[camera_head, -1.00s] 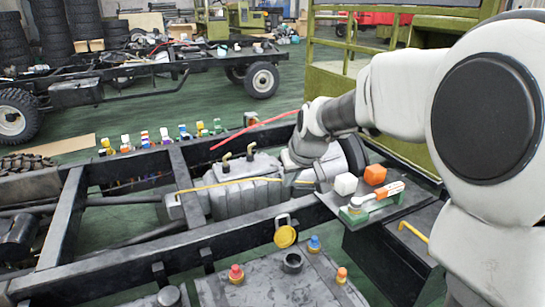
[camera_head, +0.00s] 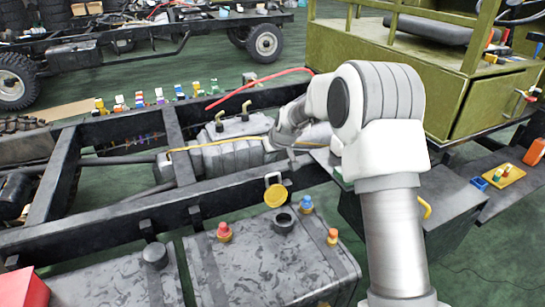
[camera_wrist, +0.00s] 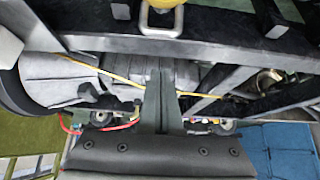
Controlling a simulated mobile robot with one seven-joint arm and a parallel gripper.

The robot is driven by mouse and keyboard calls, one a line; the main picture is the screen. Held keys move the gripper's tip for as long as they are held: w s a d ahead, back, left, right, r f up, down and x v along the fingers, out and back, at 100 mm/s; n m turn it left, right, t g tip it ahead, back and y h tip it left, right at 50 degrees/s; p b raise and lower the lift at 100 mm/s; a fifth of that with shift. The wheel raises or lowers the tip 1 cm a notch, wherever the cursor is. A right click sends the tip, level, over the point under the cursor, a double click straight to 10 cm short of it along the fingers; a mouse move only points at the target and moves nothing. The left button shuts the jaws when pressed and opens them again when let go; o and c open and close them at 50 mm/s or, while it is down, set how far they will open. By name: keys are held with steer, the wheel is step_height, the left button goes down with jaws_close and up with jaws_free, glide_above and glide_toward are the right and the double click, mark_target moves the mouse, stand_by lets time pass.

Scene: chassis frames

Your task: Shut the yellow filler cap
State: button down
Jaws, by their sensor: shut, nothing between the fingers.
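The yellow filler cap (camera_head: 275,194) stands raised on edge, with a pale metal loop at its top, just behind the black filler neck (camera_head: 283,222). The neck's mouth is uncovered on the grey mottled tank (camera_head: 270,270). In the wrist view, the cap's yellow edge (camera_wrist: 163,4) and loop show at the top, cut by the frame. My gripper (camera_wrist: 163,72) is shut and empty, its fingers apart from the cap in that picture. In the head view my arm's wrist is over the chassis, behind and right of the cap; my fingers cannot be made out there.
Red (camera_head: 224,232), blue (camera_head: 306,203) and orange (camera_head: 332,237) knobs stand around the neck on the tanks. A black chassis rail (camera_head: 190,210) runs behind the cap. A red box (camera_head: 22,288) is at lower left. A yellow tray (camera_head: 498,176) lies at right.

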steer(key=shift+s+d+f+b, duration=0.1)
steer(key=shift+f+b, duration=0.15)
steer(key=shift+f, duration=0.5)
steer(key=shift+s+f+b, duration=0.15)
steer(key=shift+f+b, duration=0.15)
steer(key=shift+f, duration=0.45)
steer(key=shift+s+d+f+b, duration=0.1)
steer(key=shift+f+b, duration=0.15)
steer(key=shift+f, duration=0.5)
steer(key=shift+b, duration=0.3)
